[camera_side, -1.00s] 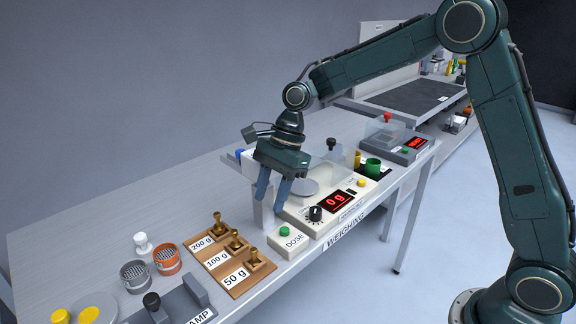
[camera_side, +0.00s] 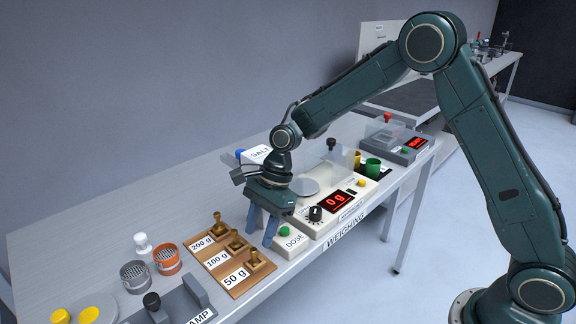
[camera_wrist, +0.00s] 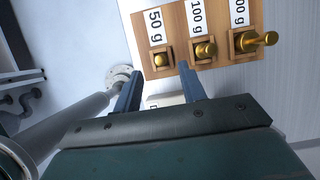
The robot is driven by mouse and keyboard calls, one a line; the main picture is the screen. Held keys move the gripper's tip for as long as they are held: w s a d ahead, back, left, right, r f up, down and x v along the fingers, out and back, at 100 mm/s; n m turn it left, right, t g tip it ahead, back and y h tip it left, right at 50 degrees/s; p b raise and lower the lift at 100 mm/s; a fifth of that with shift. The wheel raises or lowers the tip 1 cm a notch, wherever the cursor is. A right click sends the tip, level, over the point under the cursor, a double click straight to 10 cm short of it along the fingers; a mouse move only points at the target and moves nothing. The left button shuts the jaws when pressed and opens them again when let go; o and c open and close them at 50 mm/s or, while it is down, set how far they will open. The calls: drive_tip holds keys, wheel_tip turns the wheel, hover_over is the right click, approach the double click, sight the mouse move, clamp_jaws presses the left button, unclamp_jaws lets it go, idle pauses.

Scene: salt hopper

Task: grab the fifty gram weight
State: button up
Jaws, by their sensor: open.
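The fifty gram weight (camera_side: 253,258) is a small brass piece with a knob, standing in its square holder at the near end of the wooden rack (camera_side: 228,285), beside the "50 g" label. It also shows in the wrist view (camera_wrist: 161,58), upper middle. My gripper (camera_side: 261,238) is open and empty, above and to the right of the rack in the side view. In the wrist view its blue fingertips (camera_wrist: 159,80) lie just below the fifty gram weight, apart from it. The hundred gram weight (camera_side: 236,240) and two hundred gram weight (camera_side: 218,222) stand beside it.
The scale (camera_side: 330,207) reads 0 g, with the DOSE box (camera_side: 291,243) close right of my gripper. A white SALT hopper (camera_side: 258,154) stands behind. Left of the rack are an orange basket (camera_side: 167,260), a grey basket (camera_side: 136,277) and the clamp (camera_side: 178,306).

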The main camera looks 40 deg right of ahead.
sight(254, 249)
drive_tip(key=shift+a+f, duration=0.1)
drive_tip(key=shift+f, duration=0.2)
drive_tip(key=shift+x, duration=2.6)
clamp_jaws()
